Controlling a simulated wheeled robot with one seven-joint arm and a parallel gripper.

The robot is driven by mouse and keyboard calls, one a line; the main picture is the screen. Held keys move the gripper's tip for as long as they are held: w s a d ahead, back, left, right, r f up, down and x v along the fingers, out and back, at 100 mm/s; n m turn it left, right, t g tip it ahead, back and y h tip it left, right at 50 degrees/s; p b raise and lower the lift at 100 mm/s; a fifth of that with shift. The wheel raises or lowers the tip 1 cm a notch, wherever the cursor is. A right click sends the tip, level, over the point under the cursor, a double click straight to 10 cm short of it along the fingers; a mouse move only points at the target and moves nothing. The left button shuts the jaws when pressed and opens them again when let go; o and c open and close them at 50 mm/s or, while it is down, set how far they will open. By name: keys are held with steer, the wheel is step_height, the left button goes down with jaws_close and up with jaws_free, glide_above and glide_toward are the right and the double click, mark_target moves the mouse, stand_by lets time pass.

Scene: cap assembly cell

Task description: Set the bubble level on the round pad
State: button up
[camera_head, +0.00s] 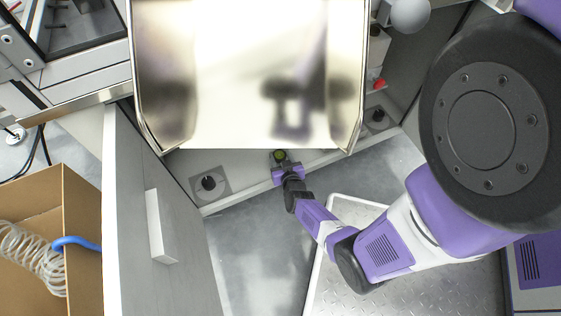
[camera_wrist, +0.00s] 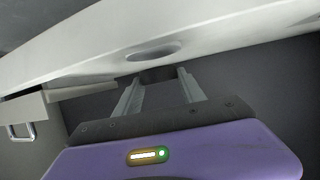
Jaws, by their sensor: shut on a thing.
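My gripper (camera_head: 280,163) is at the front edge of the pale worktop, below the shiny metal hood. It is shut on a small dark round piece with a yellow-green centre, the bubble level (camera_head: 279,155). In the wrist view, my gripper's two grey fingers (camera_wrist: 157,78) are apart, with a dark object, the level, between their tips. A grey oval (camera_wrist: 153,53) shows on the white surface just beyond the tips. In the head view, a black round piece on a grey square plate (camera_head: 209,183) lies left of my gripper. I cannot tell which round feature is the pad.
The shiny metal hood (camera_head: 245,75) hides much of the worktop behind my gripper. A similar black round piece (camera_head: 378,115) and a red knob (camera_head: 379,84) are at the right. A white cabinet door (camera_head: 150,215) and a cardboard box (camera_head: 80,200) with hoses stand at the left.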

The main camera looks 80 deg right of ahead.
steer(key=shift+f, duration=0.85)
steer(key=shift+b, duration=0.3)
steer(key=shift+f, duration=0.2)
steer(key=o, duration=1.4)
steer(key=shift+c, duration=0.2)
